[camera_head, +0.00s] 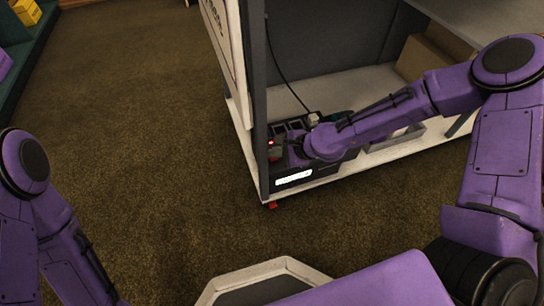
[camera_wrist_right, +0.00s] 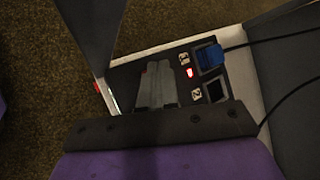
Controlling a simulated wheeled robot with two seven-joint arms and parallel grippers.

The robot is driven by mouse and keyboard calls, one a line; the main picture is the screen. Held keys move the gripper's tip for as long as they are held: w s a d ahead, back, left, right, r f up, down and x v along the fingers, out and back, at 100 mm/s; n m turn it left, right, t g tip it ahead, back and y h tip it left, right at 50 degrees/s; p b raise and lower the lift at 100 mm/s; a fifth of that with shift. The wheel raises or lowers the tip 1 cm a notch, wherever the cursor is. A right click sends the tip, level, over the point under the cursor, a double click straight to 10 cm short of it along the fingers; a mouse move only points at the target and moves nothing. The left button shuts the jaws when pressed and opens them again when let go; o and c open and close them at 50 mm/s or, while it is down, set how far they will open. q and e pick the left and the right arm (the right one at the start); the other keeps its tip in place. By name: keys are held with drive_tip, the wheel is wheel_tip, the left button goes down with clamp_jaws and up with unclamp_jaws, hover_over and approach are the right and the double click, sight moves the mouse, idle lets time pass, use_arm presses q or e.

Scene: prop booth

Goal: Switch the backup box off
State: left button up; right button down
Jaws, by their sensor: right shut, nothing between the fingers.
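The backup box (camera_head: 318,170) is a dark box with a white label on its front, low in the booth at its near left corner. Its top also shows in the right wrist view (camera_wrist_right: 125,85), with numbered sockets, a blue plug (camera_wrist_right: 209,56) in one and a small red light (camera_wrist_right: 188,73). My right gripper (camera_head: 288,148) is over the box top; its grey fingers (camera_wrist_right: 157,72) are together with nothing between them. A bit of red shows beside the fingertips, largely hidden; I cannot tell whether it is the switch or whether the fingers touch it. My left gripper is out of view.
A booth post (camera_head: 254,100) and white panel stand close to the left of the box. A black cable (camera_head: 283,75) hangs behind it. A grey tray (camera_head: 395,138) and cardboard box (camera_head: 425,58) are further right. Open carpet (camera_head: 130,120) lies left.

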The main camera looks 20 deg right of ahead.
idle(0.6)
drive_tip(key=shift+f, duration=0.45)
